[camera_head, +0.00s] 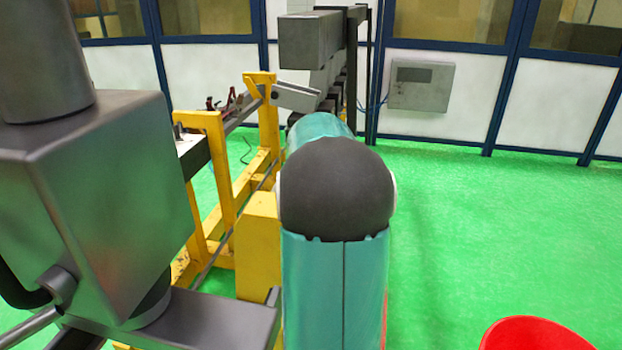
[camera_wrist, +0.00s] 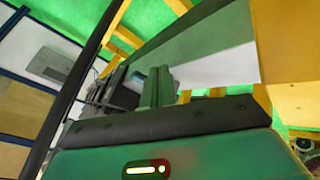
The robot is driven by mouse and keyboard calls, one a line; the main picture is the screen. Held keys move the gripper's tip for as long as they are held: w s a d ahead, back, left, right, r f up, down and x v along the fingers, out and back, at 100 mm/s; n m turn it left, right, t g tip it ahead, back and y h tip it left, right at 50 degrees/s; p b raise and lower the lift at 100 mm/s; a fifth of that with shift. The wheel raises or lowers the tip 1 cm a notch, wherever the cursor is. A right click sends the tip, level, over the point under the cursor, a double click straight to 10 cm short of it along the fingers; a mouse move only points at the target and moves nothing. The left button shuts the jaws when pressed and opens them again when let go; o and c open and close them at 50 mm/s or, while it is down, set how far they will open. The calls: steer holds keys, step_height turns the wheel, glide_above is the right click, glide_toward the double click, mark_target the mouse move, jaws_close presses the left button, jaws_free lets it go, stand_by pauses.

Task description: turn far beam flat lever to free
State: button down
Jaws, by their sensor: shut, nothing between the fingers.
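In the head view, my teal arm with its dark round joint reaches forward and hides my gripper. In the wrist view, my gripper (camera_wrist: 159,73) shows as two fingers lying close together, shut and empty, beyond its dark-edged green housing. A yellow frame (camera_head: 214,165) stands left of my arm and carries a long grey beam. Small red-and-dark clamp parts (camera_head: 228,101) sit on the far part of this beam. A flat lever cannot be made out for certain in either view, nor which way it is turned. A large pale grey surface (camera_wrist: 215,68) lies close beyond my fingers.
A large grey machine block (camera_head: 110,200) fills the near left. A dark grey beam-like machine (camera_head: 322,40) stands at the back. A wall box (camera_head: 421,86) hangs on white panels. A red round object (camera_head: 535,335) stands at the lower right. The green floor at right is clear.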

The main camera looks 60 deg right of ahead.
steer(key=s+a+r, duration=0.3)
steer(key=s+r, duration=0.2)
steer(key=r, duration=0.3)
steer(key=shift+s+a, duration=0.15)
steer(key=shift+s, duration=0.1)
